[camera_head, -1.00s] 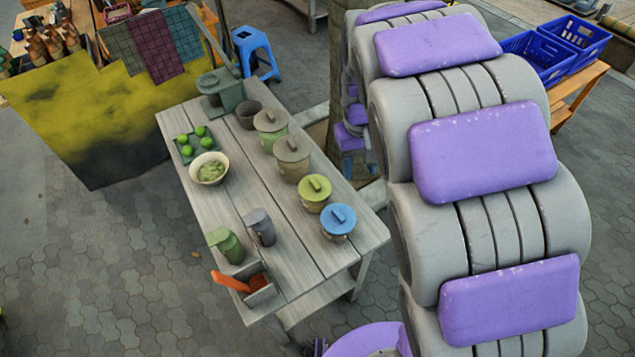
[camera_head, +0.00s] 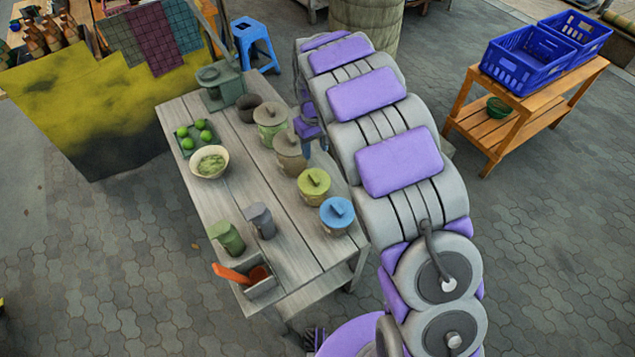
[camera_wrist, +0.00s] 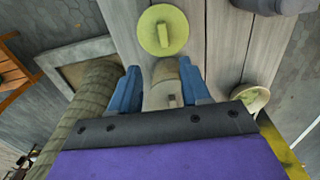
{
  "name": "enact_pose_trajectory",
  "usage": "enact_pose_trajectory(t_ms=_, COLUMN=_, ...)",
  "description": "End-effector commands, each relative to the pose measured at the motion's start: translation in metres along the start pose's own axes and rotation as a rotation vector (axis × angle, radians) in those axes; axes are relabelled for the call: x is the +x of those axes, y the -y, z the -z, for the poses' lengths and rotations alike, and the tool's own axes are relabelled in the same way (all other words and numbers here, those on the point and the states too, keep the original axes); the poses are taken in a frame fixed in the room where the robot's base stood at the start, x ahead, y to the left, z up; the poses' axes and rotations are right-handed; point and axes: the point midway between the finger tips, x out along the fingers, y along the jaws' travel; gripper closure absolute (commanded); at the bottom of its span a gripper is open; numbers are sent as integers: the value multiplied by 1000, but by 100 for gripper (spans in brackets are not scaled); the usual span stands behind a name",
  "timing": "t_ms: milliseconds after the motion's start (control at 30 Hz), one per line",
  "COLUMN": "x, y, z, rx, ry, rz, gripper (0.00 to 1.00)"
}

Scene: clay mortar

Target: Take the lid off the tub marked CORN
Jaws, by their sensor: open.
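Several lidded tubs stand in a row on the grey plank table. In the head view they have a grey-green lid (camera_head: 270,116), a brown lid (camera_head: 291,148), a yellow-green lid (camera_head: 314,181) and a blue lid (camera_head: 337,211). Their markings are too small to read, so I cannot tell which says CORN. The yellow-green lid (camera_wrist: 163,31) lies beyond the fingertips. In the head view my arm hides the gripper.
On the table (camera_head: 270,195) are a cream bowl (camera_head: 209,162), a tray of green fruit (camera_head: 194,137), two jars (camera_head: 227,237) and a box with an orange-handled tool (camera_head: 262,282).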

Motion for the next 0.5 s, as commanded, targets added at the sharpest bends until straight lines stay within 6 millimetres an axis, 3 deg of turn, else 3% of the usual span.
enact_pose_trajectory(t_ms=33, x=14, y=2, z=0, rx=-1, ry=4, rz=0, gripper=53)
enact_pose_trajectory(t_ms=300, x=64, y=-3, z=-4, rx=-1, ry=1, rz=3, gripper=53)
enact_pose_trajectory(t_ms=500, x=77, y=-7, z=-6, rx=0, ry=-3, rz=8, gripper=53)
